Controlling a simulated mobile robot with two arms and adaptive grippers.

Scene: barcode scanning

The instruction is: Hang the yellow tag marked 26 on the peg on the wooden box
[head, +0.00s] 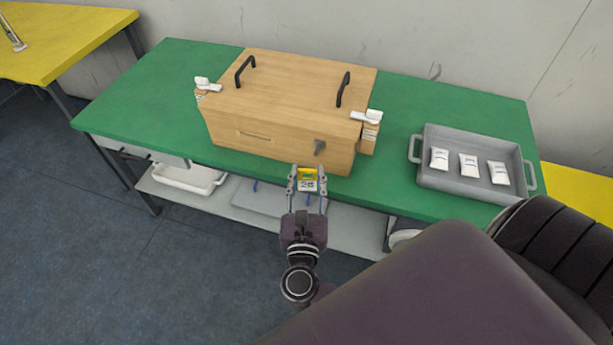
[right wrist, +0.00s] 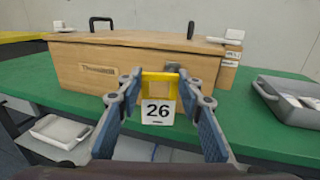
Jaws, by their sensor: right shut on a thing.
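The yellow tag marked 26 (head: 307,181) has a white lower face and a yellow frame on top. My right gripper (head: 307,180) is shut on it and holds it upright in front of the wooden box (head: 278,105). In the right wrist view the tag (right wrist: 158,110) sits between the fingertips with its number facing me. The grey peg (head: 319,147) is on the box's front face, toward its right end. In the right wrist view the peg (right wrist: 172,67) shows just above the tag, partly hidden behind it. I cannot tell the gap between them. My left gripper is not in view.
The box stands on a green table (head: 440,105), with black handles on top and white-topped pieces at its ends. A grey tray (head: 470,190) with white packets is to the right. A lower shelf holds a white tray (head: 187,178). A yellow table (head: 60,40) is at far left.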

